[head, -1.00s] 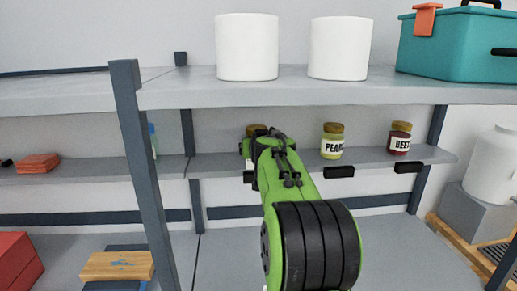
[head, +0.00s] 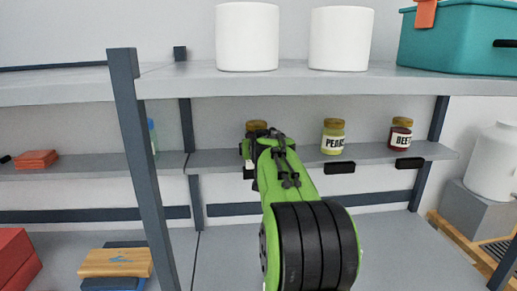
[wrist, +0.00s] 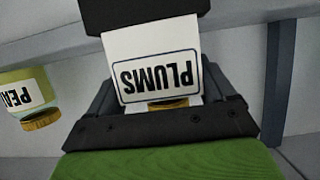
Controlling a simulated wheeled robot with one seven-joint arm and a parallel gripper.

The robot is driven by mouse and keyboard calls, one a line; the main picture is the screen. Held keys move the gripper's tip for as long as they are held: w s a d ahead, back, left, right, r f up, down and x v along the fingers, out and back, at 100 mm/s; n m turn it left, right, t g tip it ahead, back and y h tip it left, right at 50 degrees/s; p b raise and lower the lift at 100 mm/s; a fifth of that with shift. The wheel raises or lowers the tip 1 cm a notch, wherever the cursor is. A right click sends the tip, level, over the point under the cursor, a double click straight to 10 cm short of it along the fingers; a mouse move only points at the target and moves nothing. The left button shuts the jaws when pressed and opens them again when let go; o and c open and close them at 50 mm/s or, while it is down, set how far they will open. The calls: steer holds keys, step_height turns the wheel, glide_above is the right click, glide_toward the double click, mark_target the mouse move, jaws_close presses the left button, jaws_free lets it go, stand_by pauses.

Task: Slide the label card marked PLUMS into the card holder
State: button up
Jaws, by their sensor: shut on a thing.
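The white card marked PLUMS (wrist: 158,72) shows upside down in the wrist view, its lettering facing the camera. My gripper (wrist: 163,118) is shut on the card's end nearest the hand; it also shows in the head view (head: 249,150), at the middle shelf's front edge. A wide black block, which looks like the card holder (wrist: 145,12), lies across the card's far end. That end meets or passes behind the block; I cannot tell how deep it sits. My arm hides most of the card and holder in the head view.
A jar with a yellow lid (head: 256,126) stands behind my gripper. The pears jar (head: 333,138) and beets jar (head: 401,136) stand to the right, with black holders (head: 340,167) below them. An upper shelf (head: 300,82) overhangs, and an upright post (head: 142,170) stands left.

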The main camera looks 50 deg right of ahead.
steer(key=shift+f+b, duration=1.05)
steer(key=shift+f, duration=0.15)
steer(key=o, duration=0.9)
steer(key=shift+c, duration=0.2)
steer(key=v, duration=1.5)
steer(key=shift+s+a+r, duration=0.2)
steer(key=shift+s+r, duration=0.05)
steer(key=shift+s, duration=0.05)
